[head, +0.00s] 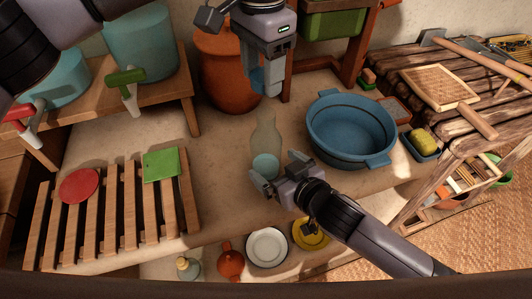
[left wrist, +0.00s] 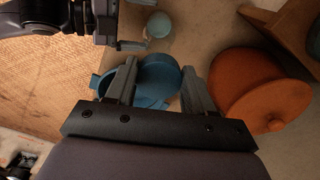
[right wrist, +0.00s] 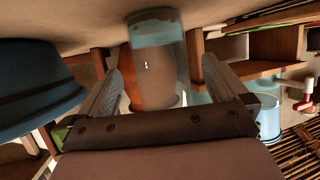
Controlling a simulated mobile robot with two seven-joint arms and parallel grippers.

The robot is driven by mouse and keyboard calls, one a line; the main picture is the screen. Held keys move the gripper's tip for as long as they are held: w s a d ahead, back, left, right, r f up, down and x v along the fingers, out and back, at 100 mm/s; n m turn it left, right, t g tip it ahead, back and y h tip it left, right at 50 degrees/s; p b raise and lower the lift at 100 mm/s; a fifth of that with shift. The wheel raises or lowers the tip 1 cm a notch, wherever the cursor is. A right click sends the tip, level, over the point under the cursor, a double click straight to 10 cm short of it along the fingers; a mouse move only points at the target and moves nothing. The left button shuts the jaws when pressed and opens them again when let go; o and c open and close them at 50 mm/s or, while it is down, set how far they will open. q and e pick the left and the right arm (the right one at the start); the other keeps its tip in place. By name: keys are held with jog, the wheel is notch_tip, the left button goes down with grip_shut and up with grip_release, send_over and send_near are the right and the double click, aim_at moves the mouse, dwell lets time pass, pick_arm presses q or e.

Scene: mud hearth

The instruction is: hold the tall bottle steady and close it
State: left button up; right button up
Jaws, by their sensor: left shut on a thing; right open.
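The tall bottle (head: 266,135) is clear glass with pale blue liquid low inside. It stands upright on the mud counter with its mouth open. My right gripper (head: 275,183) is low at the bottle's near side. In the right wrist view the bottle (right wrist: 155,65) shows between its open fingers (right wrist: 160,85), with no clear contact. My left gripper (head: 264,85) is above and behind the bottle, pointing down. It is shut on a blue cap-like piece (left wrist: 162,72), partly hidden by the fingers. The bottle also shows in the left wrist view (left wrist: 158,25), apart from this piece.
A blue two-handled basin (head: 350,130) stands close to the bottle's right. A large orange pot (head: 225,70) is behind, near my left gripper. A slatted rack (head: 110,220) is at the left. Counter between rack and bottle is clear. Plates, including a white one (head: 266,247), lie in front.

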aim_at(267, 160)
jog(key=shift+x, duration=2.2)
jog(key=c, duration=1.5)
pick_arm(q)
jog(key=shift+f, duration=2.55)
pick_arm(e)
jog(key=shift+o, duration=0.2)
pick_arm(q)
jog(key=shift+f, duration=0.85)
jog(key=shift+f, duration=0.55)
